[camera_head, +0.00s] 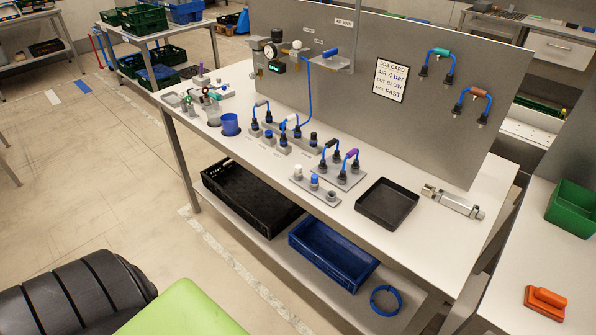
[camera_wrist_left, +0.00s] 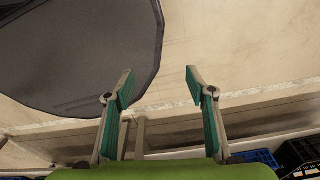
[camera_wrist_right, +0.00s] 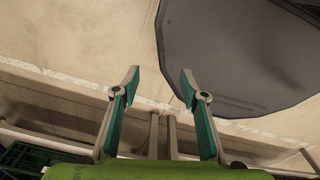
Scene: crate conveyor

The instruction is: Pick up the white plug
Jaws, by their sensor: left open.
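The white plug (camera_head: 298,170) is a small upright piece at the left end of a grey holder block (camera_head: 306,186) on the workbench. A blue plug (camera_head: 315,181) stands beside it in the same holder. My left gripper (camera_wrist_left: 159,74) is open and empty in the left wrist view, with the floor beyond its fingers. My right gripper (camera_wrist_right: 160,72) is open and empty in the right wrist view, also over floor. Neither gripper's fingers show in the head view, and both are away from the plug.
Right of the holder are a block with looped hoses (camera_head: 340,176) and a black tray (camera_head: 387,204). Behind it stand several dark fittings with blue tubes. A grey panel (camera_head: 300,60) rises along the back. The bench strip in front of the holder is clear.

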